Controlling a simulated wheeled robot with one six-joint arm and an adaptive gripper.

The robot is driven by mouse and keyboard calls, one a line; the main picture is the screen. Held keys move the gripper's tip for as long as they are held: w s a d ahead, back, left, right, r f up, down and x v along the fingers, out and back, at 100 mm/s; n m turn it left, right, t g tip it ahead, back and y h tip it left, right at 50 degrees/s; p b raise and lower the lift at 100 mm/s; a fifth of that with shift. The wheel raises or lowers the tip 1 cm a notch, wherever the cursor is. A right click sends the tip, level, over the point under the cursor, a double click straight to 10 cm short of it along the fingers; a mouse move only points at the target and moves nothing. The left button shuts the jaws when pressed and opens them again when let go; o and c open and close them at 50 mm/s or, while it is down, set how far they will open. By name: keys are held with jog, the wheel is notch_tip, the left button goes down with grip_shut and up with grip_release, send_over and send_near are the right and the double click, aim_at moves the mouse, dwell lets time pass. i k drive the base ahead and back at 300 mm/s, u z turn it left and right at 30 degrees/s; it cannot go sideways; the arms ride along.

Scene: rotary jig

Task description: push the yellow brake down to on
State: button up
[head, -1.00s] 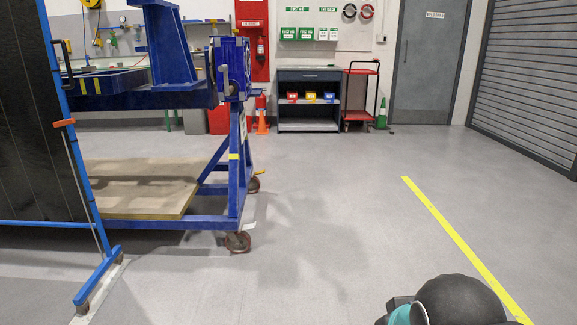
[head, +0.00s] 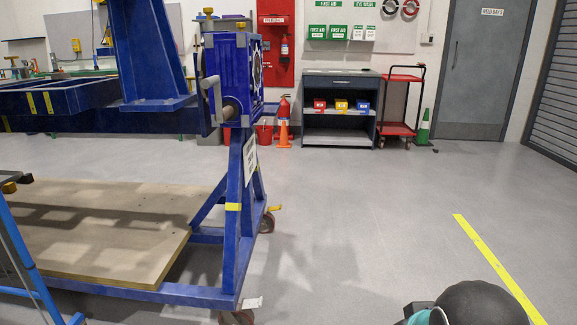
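The blue rotary jig (head: 232,240) stands on castors at the left of the head view. A small yellow pedal (head: 275,208) sticks out to the right at the far castor (head: 267,223), low by the floor. It looks like a brake, but it is too small to tell whether it is up or down. The near castor (head: 238,317) is cut off by the bottom edge, and no yellow pedal shows on it. A black and teal part of my arm shows at the bottom right. My gripper is not in view.
A blue-framed screen (head: 30,262) stands at the lower left, close to the jig's wooden deck (head: 95,230). A yellow floor line (head: 490,260) runs at the right. Open floor lies right of the jig. A grey cabinet (head: 340,90) and red trolley (head: 398,105) stand behind.

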aim_at(269, 208)
jog(key=u, duration=0.2)
jog(key=i, duration=1.05)
jog(key=z, duration=0.45)
jog(key=i, duration=2.4)
jog(key=u, duration=0.3)
